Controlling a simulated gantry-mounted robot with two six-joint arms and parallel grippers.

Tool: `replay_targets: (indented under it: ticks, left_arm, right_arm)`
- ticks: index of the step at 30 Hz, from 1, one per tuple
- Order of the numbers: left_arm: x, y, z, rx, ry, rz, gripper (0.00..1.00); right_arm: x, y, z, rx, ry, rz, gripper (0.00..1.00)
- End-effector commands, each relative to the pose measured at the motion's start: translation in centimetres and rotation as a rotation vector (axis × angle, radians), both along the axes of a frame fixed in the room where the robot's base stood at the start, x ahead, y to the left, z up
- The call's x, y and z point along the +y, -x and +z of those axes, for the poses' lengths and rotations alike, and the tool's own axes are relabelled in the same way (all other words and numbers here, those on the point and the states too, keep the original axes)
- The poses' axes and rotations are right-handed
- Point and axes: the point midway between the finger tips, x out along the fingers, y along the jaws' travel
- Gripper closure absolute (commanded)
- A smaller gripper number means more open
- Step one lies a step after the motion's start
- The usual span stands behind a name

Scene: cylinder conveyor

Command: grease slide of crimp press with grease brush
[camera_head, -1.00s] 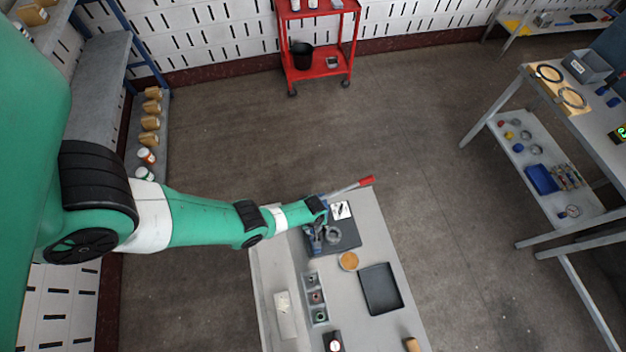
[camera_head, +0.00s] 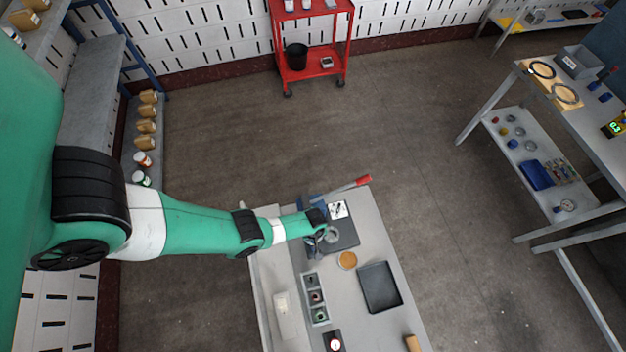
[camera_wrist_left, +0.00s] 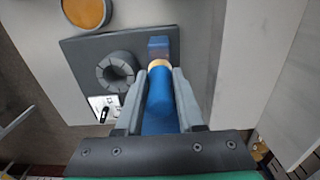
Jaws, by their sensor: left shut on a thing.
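My left gripper (camera_wrist_left: 160,82) is shut on the grease brush (camera_wrist_left: 158,100), a blue handle with a pale tan tip. In the head view this gripper (camera_head: 312,246) is over the left side of the crimp press, and the brush there is hard to make out. The press has a dark base plate (camera_head: 346,236), a grey ring-shaped head (camera_wrist_left: 117,72) and a red-tipped lever (camera_head: 362,181). A blue block (camera_wrist_left: 158,46) of the press lies just beyond the brush tip; I cannot tell whether they touch. My right gripper is not in view.
A round tin of orange-brown grease (camera_head: 347,260) stands beside the base plate. A black tray (camera_head: 380,287), a grey bin row (camera_head: 315,298) and a white box (camera_head: 285,315) are on the bench. The surrounding floor is clear.

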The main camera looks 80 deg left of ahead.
Motion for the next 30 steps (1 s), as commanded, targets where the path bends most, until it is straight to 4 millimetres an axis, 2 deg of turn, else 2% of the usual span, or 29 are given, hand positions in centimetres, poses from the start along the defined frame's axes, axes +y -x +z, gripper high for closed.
replay_targets:
  ticks: [15, 25, 30]
  left_arm:
    - [-1.8, 0.1, 0.1, 0.003, 0.002, 0.000, 1.00]
    - [-1.7, 0.1, 0.0, 0.001, 0.001, 0.001, 1.00]
    - [-1.0, 0.1, 0.0, 0.001, 0.001, 0.002, 1.00]
  right_arm:
    - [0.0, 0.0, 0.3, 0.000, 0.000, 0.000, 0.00]
    - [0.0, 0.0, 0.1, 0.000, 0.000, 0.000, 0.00]
    - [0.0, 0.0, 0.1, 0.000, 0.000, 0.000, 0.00]
